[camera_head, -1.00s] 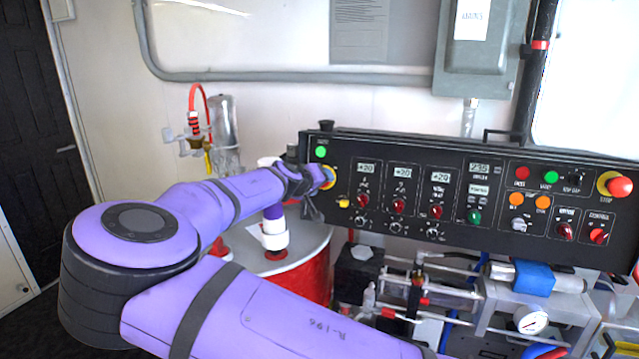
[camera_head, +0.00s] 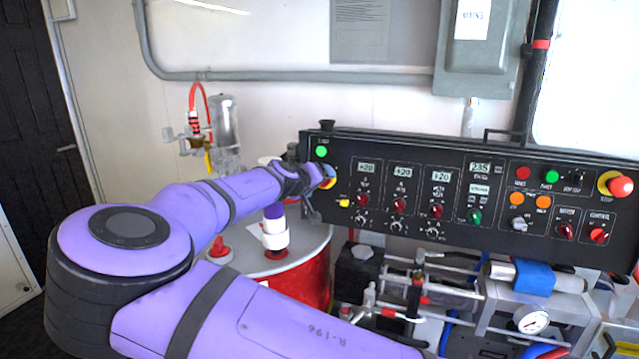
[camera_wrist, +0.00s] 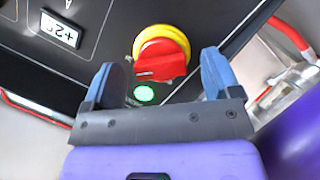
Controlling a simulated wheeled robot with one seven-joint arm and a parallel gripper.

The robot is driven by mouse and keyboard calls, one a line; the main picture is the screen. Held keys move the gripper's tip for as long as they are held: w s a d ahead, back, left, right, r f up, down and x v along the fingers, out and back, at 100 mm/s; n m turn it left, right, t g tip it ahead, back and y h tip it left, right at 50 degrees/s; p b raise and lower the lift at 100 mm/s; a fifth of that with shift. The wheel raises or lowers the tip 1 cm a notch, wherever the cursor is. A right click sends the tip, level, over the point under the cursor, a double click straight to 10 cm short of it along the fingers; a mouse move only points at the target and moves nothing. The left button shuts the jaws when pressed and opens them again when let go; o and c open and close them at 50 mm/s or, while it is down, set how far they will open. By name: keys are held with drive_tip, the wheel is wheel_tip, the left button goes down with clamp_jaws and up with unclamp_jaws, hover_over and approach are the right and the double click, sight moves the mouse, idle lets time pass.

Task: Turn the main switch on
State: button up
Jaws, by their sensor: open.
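The main switch is a red rotary knob (camera_wrist: 160,62) on a yellow ring, seen in the wrist view on the black panel. A white mark shows near the knob's left side. My gripper (camera_wrist: 162,66) is open, one blue-grey finger on each side of the knob in the picture. I cannot tell whether either finger touches it. In the head view my gripper (camera_head: 316,190) is at the panel's left end, and the switch's yellow ring (camera_head: 328,173) is mostly hidden behind it. A lit green lamp (camera_wrist: 144,94) sits beside the switch; it also shows in the head view (camera_head: 321,151).
The black control panel (camera_head: 460,170) carries displays, red knobs and a red stop button (camera_head: 618,186) at its right end. Below are pipes and a gauge (camera_head: 532,321). A red drum (camera_head: 300,285) stands beneath my forearm. A grey box (camera_head: 478,50) hangs above.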

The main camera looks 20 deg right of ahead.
drive_tip(key=v, duration=0.9)
drive_tip(key=shift+s, duration=0.2)
drive_tip(key=shift+a, duration=0.1)
drive_tip(key=s+d+f+m+g+y, duration=0.25)
drive_tip(key=s+d+f+g, duration=0.2)
drive_tip(key=d, duration=0.35)
drive_tip(key=s+d+f+m+g+y, duration=0.1)
drive_tip(key=s+d+f+g+y, duration=0.3)
drive_tip(key=d, duration=0.3)
drive_tip(key=s+r+n+t+y, duration=0.1)
drive_tip(key=s+r, duration=0.5)
drive_tip(key=s, duration=0.4)
drive_tip(key=s+r+n+t+y, duration=0.1)
drive_tip(key=s+r+t, duration=0.1)
drive_tip(key=s+r, duration=0.4)
drive_tip(key=s+r+n+t+y, duration=0.1)
drive_tip(key=s+r, duration=0.6)
drive_tip(key=s, duration=0.9)
